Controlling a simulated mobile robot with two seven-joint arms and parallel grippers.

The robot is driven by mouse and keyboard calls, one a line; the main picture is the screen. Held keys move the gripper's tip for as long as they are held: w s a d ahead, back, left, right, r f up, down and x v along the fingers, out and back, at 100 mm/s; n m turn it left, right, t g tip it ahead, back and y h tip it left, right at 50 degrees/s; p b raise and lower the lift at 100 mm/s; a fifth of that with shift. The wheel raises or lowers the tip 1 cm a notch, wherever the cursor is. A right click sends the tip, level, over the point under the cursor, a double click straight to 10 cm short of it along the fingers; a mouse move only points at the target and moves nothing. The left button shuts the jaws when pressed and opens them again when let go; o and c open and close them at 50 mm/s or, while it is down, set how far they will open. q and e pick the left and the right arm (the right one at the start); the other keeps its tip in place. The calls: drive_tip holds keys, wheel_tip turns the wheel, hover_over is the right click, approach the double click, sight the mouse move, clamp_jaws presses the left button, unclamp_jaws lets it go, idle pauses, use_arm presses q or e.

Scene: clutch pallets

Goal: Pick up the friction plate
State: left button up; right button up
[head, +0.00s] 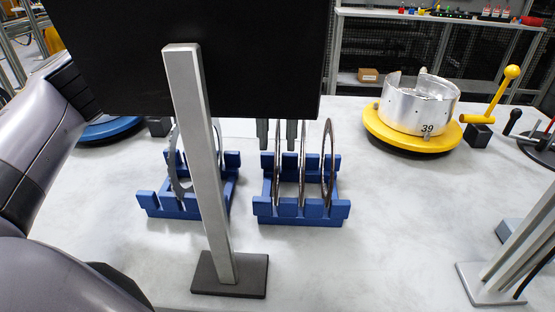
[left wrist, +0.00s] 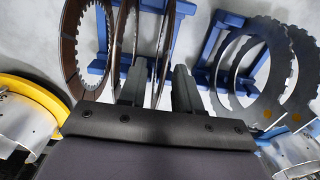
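Several thin ring-shaped friction plates stand upright in the right blue rack (head: 300,212): a near-right plate (head: 329,165), a middle plate (head: 303,165) and a left plate (head: 279,165). In the left wrist view, one brown toothed friction plate (left wrist: 70,50) shows its face; the others are nearly edge-on. My left gripper (head: 277,135) points down at the rack's left plate, its upper part hidden behind a black panel. In the left wrist view its two fingers (left wrist: 160,88) are apart, with the edge-on plate (left wrist: 163,45) seemingly between them. Contact is not visible. My right gripper is not in view.
A left blue rack (head: 185,208) holds grey toothed steel plates (left wrist: 240,65). A black panel (head: 200,55) on a silver post (head: 205,170) blocks much of the view. A yellow turntable (head: 405,135) carries a silver drum (head: 420,105). The table's front middle-right is clear.

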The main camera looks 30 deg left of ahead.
use_arm(q)
clamp_jaws()
drive_tip(key=shift+r, duration=0.15)
